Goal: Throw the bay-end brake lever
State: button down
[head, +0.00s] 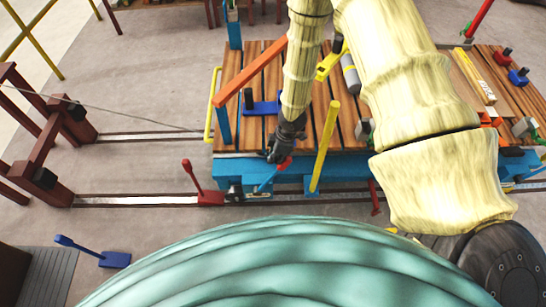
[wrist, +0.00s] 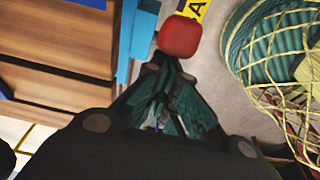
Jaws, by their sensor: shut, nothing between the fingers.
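A lever with a red knob (head: 286,163) and a blue arm (head: 266,180) sits on the near side of the blue-framed trolley, tilted up to the right. It is likely the brake lever; no label on it can be read. My gripper (head: 277,155) points down at the trolley's near edge, close to the knob. In the wrist view the red knob (wrist: 180,37) is just beyond my fingertips (wrist: 172,70), which are shut and empty. I cannot tell whether they touch the knob. The gripper partly hides the trolley edge behind it.
The plank-decked trolley (head: 262,62) stands on rails (head: 135,200). A yellow post (head: 325,146) rises right of the gripper, and an orange bar (head: 250,70) slants at its left. A red lever (head: 192,178) stands by the near rail. A blue lever (head: 78,246) is on the floor at left.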

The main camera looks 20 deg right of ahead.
jog(key=shift+s+d+f, duration=0.25)
jog(key=shift+s+d, duration=0.05)
jog(key=shift+d, duration=0.25)
notch_tip(320, 180, up, 12)
jog(key=w+a, duration=0.1)
jog(key=a, duration=0.1)
jog(key=shift+a+b, duration=0.25)
jog(key=shift+b, duration=0.15)
dwell(0.7)
jog(key=shift+w, duration=0.1)
jog(key=s+f+m, duration=0.4)
jog(key=s+f, duration=0.1)
jog(key=s, duration=0.4)
jog(key=s+f+m+h, duration=0.1)
jog(key=s+f+m, duration=0.4)
jog(key=s, duration=0.5)
jog(key=s+f+m+g+h, duration=0.1)
jog(key=s+f+m, duration=0.3)
jog(key=s, duration=0.5)
jog(key=shift+s+d+f+m, duration=0.3)
jog(key=shift+d+f+m, duration=0.1)
jog(key=shift+m, duration=0.3)
